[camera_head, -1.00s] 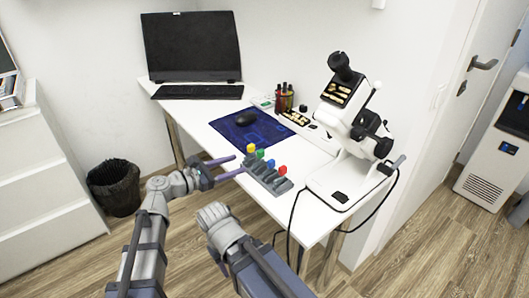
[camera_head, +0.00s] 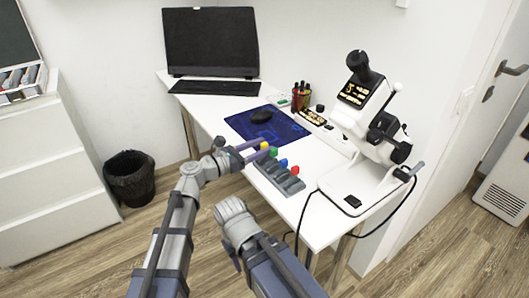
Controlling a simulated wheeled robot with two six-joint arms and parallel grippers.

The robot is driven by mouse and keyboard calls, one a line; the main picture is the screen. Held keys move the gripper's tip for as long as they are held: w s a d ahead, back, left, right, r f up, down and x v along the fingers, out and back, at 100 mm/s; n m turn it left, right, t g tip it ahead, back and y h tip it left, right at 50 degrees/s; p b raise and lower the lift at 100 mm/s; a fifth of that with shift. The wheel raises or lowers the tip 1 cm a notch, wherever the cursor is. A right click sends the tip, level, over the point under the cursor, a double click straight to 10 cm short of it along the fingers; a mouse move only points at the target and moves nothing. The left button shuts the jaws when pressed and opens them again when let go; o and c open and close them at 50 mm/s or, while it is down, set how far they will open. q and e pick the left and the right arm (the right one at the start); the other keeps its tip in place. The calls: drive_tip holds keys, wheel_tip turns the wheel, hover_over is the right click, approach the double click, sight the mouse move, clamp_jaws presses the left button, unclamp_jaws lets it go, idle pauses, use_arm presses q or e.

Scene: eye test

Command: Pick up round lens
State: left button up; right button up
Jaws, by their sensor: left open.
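A grey slotted rack (camera_head: 281,178) lies near the front edge of the white table (camera_head: 326,165). I cannot tell which piece, if any, is the round lens. My left gripper (camera_head: 262,150) is open, with its purple fingers at the rack's left end, by the yellow piece (camera_head: 264,146). I cannot tell whether they touch. My right arm shows below the rack, but its gripper does not show.
A white microscope-like instrument (camera_head: 370,130) with a black cable stands right of the rack. A black bin (camera_head: 129,180) stands on the floor.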

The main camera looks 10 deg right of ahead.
sight(267, 144)
use_arm(q)
drive_tip(key=x, duration=0.4)
drive_tip(key=shift+d, duration=0.2)
clamp_jaws()
idle(0.3)
